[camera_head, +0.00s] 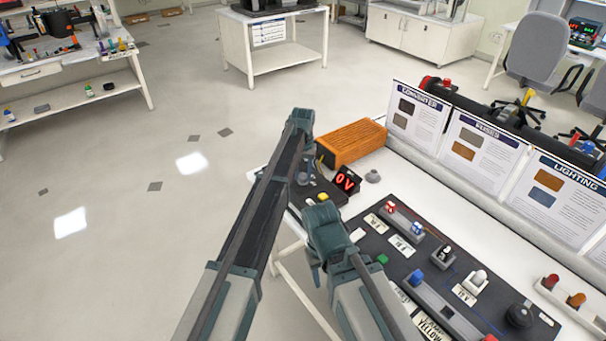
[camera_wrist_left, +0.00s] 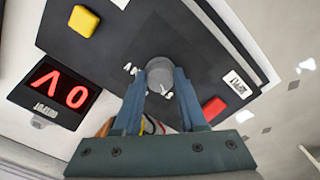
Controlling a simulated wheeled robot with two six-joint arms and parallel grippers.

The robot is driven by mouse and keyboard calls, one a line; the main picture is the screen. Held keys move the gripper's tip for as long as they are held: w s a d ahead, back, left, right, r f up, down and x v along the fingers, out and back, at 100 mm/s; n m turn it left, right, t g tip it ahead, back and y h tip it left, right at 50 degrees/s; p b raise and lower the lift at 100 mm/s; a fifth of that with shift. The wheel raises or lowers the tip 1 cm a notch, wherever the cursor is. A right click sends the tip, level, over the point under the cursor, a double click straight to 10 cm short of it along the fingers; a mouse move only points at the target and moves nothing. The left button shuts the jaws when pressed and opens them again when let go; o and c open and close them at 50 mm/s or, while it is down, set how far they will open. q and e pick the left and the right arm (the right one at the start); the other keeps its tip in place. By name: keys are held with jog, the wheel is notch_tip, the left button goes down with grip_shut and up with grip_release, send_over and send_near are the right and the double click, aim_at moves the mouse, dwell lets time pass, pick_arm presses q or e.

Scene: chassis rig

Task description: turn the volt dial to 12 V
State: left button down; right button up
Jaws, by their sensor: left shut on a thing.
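The grey round volt dial (camera_wrist_left: 159,70) sits on a dark panel in the left wrist view. My left gripper (camera_wrist_left: 159,84) is shut on it, one blue finger on each side. Small white markings sit by the dial, too small to read surely. The red display (camera_head: 345,179) reads 0 V; it shows upside down in the left wrist view (camera_wrist_left: 55,92). In the head view my left gripper (camera_head: 304,178) is over the panel's far left end, and the dial is hidden there. My right gripper (camera_head: 315,272) shows only partly, low at the panel's left edge, its jaws hidden.
A yellow button (camera_wrist_left: 83,21) and a red button (camera_wrist_left: 214,108) stand near the dial. An orange box (camera_head: 352,142) is behind the display. The dark board (camera_head: 400,262) with several coloured parts lies to the right. Upright information cards (camera_head: 480,140) line the bench's back.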

pick_arm(q)
jog(key=shift+m, duration=0.3)
jog(key=m, duration=0.5)
jog(key=shift+m, duration=0.4)
jog(key=m, duration=0.5)
jog(key=shift+a, duration=0.1)
jog(key=shift+m, duration=0.3)
jog(key=shift+c, duration=2.3)
grip_release()
jog(key=shift+r, duration=0.1)
